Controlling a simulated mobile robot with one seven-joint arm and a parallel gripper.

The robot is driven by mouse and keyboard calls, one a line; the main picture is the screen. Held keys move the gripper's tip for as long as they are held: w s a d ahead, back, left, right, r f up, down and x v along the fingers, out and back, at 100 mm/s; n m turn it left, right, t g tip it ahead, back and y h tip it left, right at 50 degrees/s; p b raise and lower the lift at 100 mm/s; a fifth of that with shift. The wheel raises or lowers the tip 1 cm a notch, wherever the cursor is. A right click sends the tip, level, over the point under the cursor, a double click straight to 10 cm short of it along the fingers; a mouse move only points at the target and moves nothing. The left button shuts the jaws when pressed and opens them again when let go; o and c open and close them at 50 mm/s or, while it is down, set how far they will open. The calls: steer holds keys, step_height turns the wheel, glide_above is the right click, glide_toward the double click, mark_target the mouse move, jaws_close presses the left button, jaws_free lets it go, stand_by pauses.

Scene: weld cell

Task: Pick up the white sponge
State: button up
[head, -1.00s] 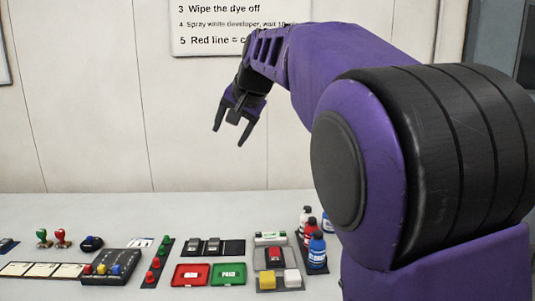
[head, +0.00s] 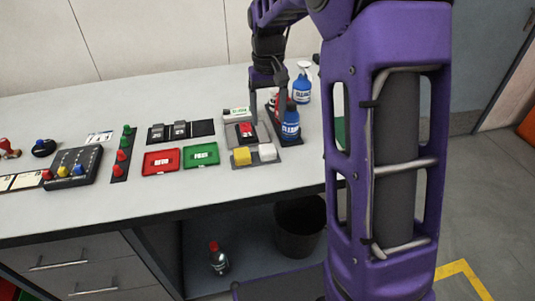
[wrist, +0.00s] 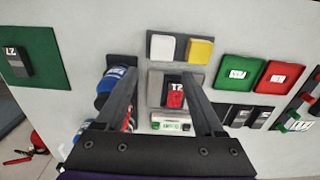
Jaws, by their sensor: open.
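The white sponge (head: 267,151) is a small pale block beside a yellow block (head: 241,155) on a grey holder at the table's front right. In the wrist view the white sponge (wrist: 162,47) lies beyond my fingertips, left of the yellow block (wrist: 200,51). My gripper (wrist: 158,77) is open and empty, with its fingers on either side of a grey tray holding a red-and-black part (wrist: 175,93).
Red (head: 161,161) and green (head: 201,155) trays lie to the left. A dark bin (head: 299,226) is below the table. Back left of the tabletop is clear.

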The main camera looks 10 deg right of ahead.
glide_above(268, 148)
steer(key=f, duration=0.2)
steer(key=w+f, duration=0.1)
steer(key=f, duration=0.1)
steer(key=shift+d+f, duration=0.1)
steer(key=f, duration=0.2)
steer(key=s+f+b, duration=0.1)
steer(key=f, duration=0.1)
steer(key=shift+a+f, duration=0.1)
steer(key=shift+a, duration=0.1)
steer(key=shift+f+b, duration=0.3)
steer(key=shift+f, duration=0.15)
steer(key=c, duration=1.1)
step_height(268, 148, up, 10)
steer(key=shift+r+p, duration=0.1)
steer(key=shift+p, duration=0.85)
